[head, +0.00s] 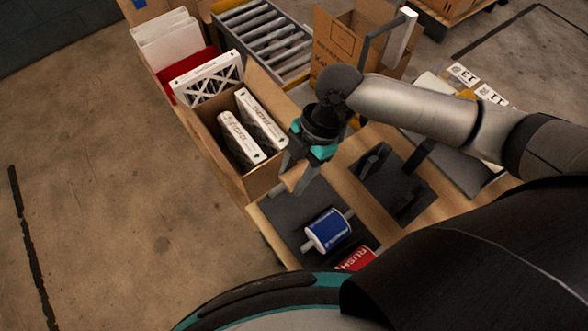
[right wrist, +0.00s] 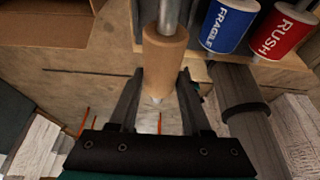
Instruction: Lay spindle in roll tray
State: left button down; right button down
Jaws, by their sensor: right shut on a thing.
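My right gripper (head: 294,182) is shut on a tan cylinder with a grey metal rod, which I take as the spindle (head: 293,177). In the right wrist view the spindle (right wrist: 166,50) lies between the two fingers (right wrist: 160,85), its rod pointing away. The dark grey roll tray (head: 283,211) is on the wooden table; the gripper shows over its far left end, height unclear. A blue FRAGILE roll (head: 328,230) with pale rod ends lies in it. A red RUSH roll (head: 357,259) is beside it, partly hidden by my body. My left gripper is out of view.
An open cardboard box (head: 206,132) holding white boxed filters (head: 240,136) stands just left of the gripper. A dark stand (head: 409,190) sits right of the tray. A roller conveyor (head: 262,38) and another open carton (head: 335,45) are behind.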

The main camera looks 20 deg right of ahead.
jog(key=shift+f+b, duration=3.5)
jog(key=shift+f, duration=2.5)
jog(key=shift+c, duration=1.4)
grip_release()
jog(key=v, duration=1.5)
jog(key=shift+r+p, duration=0.1)
jog(key=shift+p, duration=0.25)
